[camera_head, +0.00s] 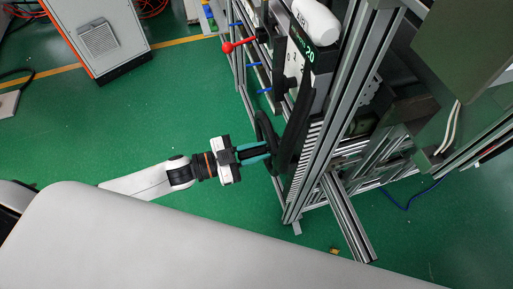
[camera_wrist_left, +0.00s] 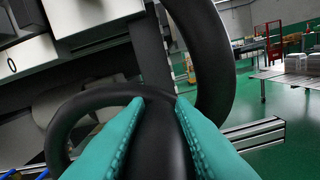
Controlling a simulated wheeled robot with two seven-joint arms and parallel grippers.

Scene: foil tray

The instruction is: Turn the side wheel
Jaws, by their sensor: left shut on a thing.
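The side wheel (camera_head: 263,126) is a black handwheel on the left side of the metal-framed machine, seen nearly edge-on in the head view. In the left wrist view its thick curved rim (camera_wrist_left: 213,62) fills the upper middle, and another black curve shows at the lower left. My left gripper (camera_head: 266,158) reaches in from the left with teal fingers. It is shut on a black part of the wheel, which shows between the fingers (camera_wrist_left: 160,105) in the wrist view. I cannot tell exactly which part is held. My right gripper is not in view.
The machine's aluminium frame (camera_head: 322,120) rises right beside the wheel. A red-knobbed lever (camera_head: 228,47) and blue handles stick out above it. A grey-orange cabinet (camera_head: 98,38) stands at the upper left. Green floor (camera_head: 130,125) is open left of my arm.

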